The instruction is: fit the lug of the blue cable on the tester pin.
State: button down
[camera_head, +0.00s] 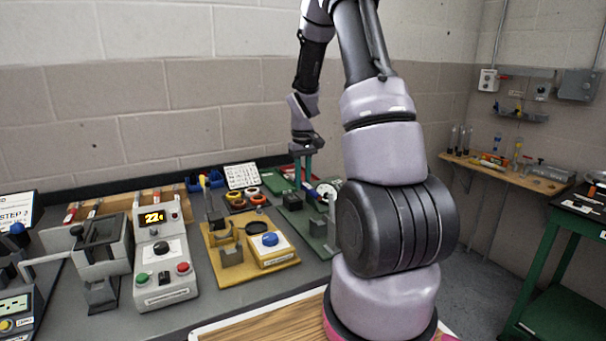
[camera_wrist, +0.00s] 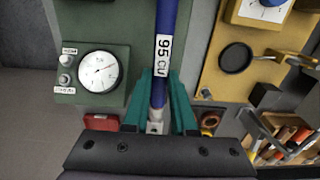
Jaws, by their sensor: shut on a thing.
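My gripper (camera_wrist: 161,88) has teal fingers closed on the blue cable (camera_wrist: 167,22), which carries a white "95 CU" label. The cable's metallic lug (camera_wrist: 155,120) shows between the fingers, close to the gripper body. In the head view my gripper (camera_head: 303,168) points down over the back of the bench, left of the round gauge. The green tester (camera_wrist: 118,60) has a white dial (camera_wrist: 98,71) and two small round knobs or posts at its left side. I cannot tell which part is the tester pin. The cable is not clear in the head view.
A yellow board (camera_head: 224,235) with a blue-button box lies left of the green unit. A grey control box (camera_head: 163,255) with a lit display stands further left. A wooden board (camera_head: 265,326) is at the front.

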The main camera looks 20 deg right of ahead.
aim_at(308, 187)
notch_tip(308, 187, down, 2)
jog(key=shift+f, duration=0.15)
jog(key=shift+s, duration=1.7)
jog(key=shift+s+f, duration=0.15)
jog(key=shift+f, duration=0.75)
jog(key=shift+f, duration=1.1)
jog(key=c, duration=0.7)
grip_release()
jog(key=shift+o, duration=0.2)
jog(key=shift+r, duration=0.15)
